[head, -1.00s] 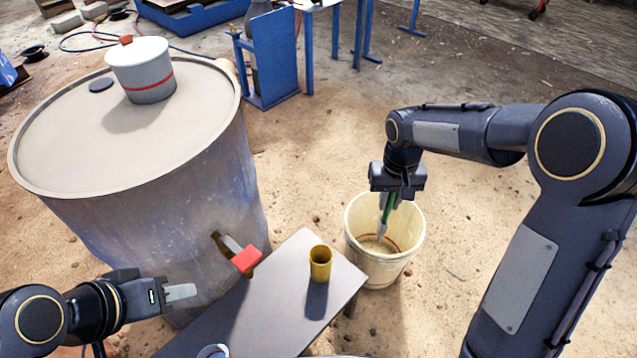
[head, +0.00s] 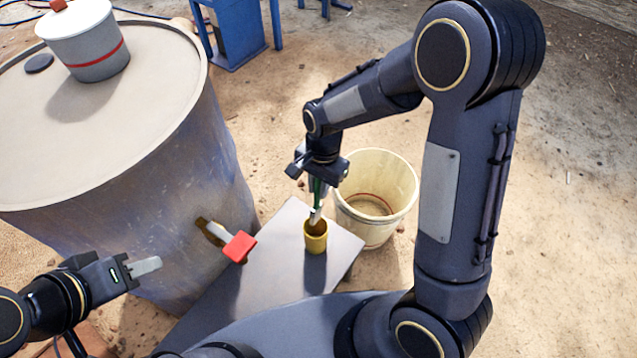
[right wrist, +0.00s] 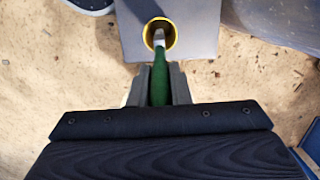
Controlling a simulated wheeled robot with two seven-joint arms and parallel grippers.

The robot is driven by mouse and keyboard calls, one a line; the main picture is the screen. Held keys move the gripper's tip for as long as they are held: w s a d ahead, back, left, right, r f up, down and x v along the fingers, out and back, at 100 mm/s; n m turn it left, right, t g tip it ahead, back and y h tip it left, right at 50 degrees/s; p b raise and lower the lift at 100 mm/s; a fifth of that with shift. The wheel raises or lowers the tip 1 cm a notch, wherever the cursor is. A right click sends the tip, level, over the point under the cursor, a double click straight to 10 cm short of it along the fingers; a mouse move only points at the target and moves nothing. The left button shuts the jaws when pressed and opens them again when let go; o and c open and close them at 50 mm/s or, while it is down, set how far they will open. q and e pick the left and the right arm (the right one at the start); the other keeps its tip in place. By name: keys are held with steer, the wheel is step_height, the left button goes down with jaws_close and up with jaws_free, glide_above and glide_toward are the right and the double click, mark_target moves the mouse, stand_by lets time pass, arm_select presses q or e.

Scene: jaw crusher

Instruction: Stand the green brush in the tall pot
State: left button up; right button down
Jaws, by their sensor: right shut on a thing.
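The tall pot (head: 316,240) is yellow and stands upright on the grey bench. My right gripper (head: 319,186) is shut on the green brush (right wrist: 160,84), which hangs with its pale end pointing down over the pot. In the right wrist view the pale end overlaps the opening of the pot (right wrist: 172,43); I cannot tell whether it is inside or just above the rim. My left gripper (head: 146,267) is at the lower left, away from brush and pot; one pale finger shows, and its opening is unclear.
The grey bench (head: 265,265) runs beside a large drum (head: 130,150) with a red-handled tap (head: 239,246). A cream bucket (head: 395,180) stands on the ground right behind the pot. A lidded white pail (head: 98,70) sits on the drum. Sandy ground lies open at right.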

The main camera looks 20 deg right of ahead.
mark_target(319, 211)
step_height(319, 211, down, 3)
steer(key=shift+r+b, duration=0.1)
steer(key=shift+b, duration=0.9)
steer(key=shift+f+b, duration=3.15)
steer(key=shift+f, duration=1.5)
steer(key=c, duration=1.3)
jaws_free()
steer(key=r, duration=0.2)
steer(key=r+p, duration=0.1)
steer(key=r, duration=0.1)
steer(key=r+p, duration=0.1)
steer(key=r, duration=0.2)
steer(key=shift+w+d, duration=0.3)
steer(key=shift+r, duration=0.35)
